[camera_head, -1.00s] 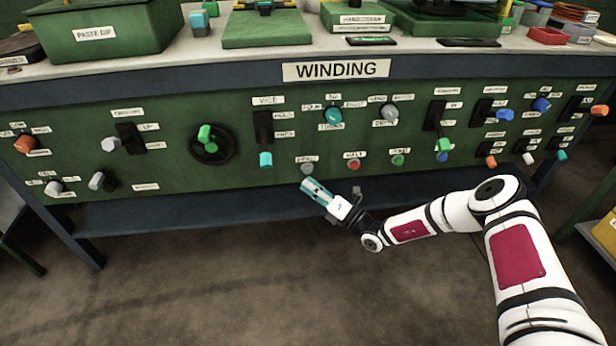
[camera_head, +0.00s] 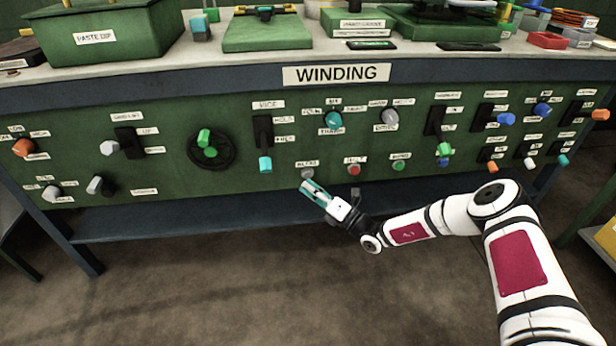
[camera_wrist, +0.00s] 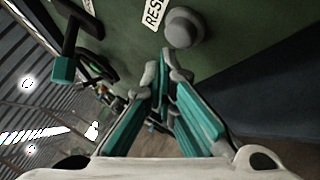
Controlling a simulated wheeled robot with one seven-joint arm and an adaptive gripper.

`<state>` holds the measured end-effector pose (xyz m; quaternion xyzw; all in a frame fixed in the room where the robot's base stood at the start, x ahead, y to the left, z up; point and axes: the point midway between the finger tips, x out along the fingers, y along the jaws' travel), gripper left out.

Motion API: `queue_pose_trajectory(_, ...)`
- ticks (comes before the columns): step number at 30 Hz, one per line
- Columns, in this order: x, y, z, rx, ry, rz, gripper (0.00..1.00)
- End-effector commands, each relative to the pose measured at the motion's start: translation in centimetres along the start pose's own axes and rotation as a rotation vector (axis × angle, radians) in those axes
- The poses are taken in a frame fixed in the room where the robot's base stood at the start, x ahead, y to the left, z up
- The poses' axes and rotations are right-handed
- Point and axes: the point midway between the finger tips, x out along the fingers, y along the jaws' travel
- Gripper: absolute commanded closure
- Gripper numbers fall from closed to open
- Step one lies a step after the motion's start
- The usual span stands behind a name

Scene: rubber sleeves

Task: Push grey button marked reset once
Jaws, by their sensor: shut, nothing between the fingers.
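The grey round button (camera_head: 307,173) is on the lower edge of the green panel, under a small white label. In the wrist view the grey button (camera_wrist: 184,28) stands out from the panel beside a partly cut-off label (camera_wrist: 154,12) reading "RES". My gripper (camera_head: 304,184) has teal fingers and is just below the button, pointing up at the panel. In the wrist view my gripper (camera_wrist: 166,68) is shut and empty, its tips close to the button. A small gap seems to show between tips and button. The button's pressed state cannot be told.
A red button (camera_head: 354,170) and a green button (camera_head: 398,166) sit to the right of the grey one. A lever with a teal end (camera_head: 265,164) hangs close at the upper left. A blue lower rail (camera_head: 200,217) runs below the panel.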

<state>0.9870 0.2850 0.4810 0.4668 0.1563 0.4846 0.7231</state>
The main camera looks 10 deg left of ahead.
Motion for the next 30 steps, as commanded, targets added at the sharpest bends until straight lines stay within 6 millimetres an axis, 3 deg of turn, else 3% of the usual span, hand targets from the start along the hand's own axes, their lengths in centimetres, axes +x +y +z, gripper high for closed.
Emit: queue_pose_trajectory(30, 0.60, -0.44, 0.43, 0.000, 0.000, 0.000, 1.00)
